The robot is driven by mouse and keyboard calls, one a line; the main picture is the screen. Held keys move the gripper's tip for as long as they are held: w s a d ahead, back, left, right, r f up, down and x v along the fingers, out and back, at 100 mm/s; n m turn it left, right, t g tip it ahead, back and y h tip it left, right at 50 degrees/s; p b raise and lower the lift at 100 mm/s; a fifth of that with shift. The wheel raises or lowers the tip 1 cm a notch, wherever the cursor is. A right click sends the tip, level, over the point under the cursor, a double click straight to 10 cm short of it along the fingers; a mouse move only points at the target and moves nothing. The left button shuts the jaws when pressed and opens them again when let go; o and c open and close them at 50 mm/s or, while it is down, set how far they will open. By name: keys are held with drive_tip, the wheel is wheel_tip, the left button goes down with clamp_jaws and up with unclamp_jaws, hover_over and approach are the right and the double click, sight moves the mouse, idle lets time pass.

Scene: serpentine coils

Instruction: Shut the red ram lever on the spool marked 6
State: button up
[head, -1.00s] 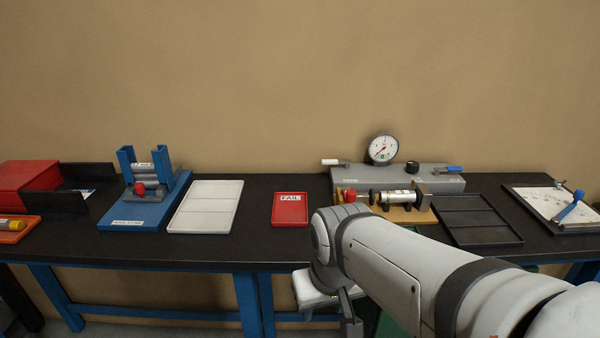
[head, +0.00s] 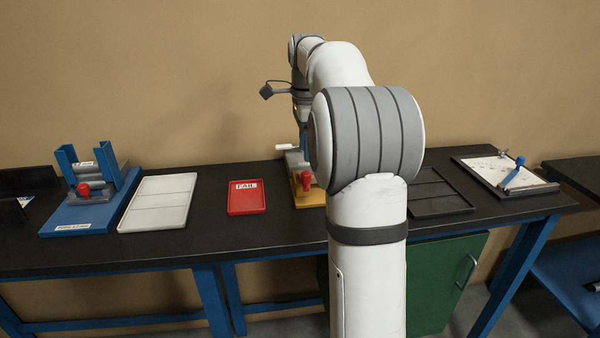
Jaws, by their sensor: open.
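A red lever knob (head: 305,180) stands at the front of the yellow-based fixture (head: 308,199), near the table's middle. Most of that fixture is hidden behind my arm. A second red knob (head: 83,189) sits low at the front of the blue stand (head: 70,216) on the left, with a grey cylinder between its uprights. I cannot read a 6 on either fixture, nor tell whether either lever is open or shut. My gripper (head: 303,130) points down above and behind the yellow-based fixture, partly hidden by my arm. It is open, and nothing shows in it.
A white tray (head: 135,222) and a red FAIL tray (head: 232,207) lie between the two fixtures. A black divided tray (head: 440,208) and a clipboard-like board with a blue lever (head: 513,172) are at right. Bare black tabletop (head: 210,240) runs along the front.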

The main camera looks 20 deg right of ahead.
sight(306, 172)
wheel_tip(306, 172, down, 7)
drive_tip(key=shift+f+b, duration=0.2)
drive_tip(key=shift+b, duration=0.25)
drive_tip(key=shift+r, duration=0.1)
clamp_jaws()
idle(0.3)
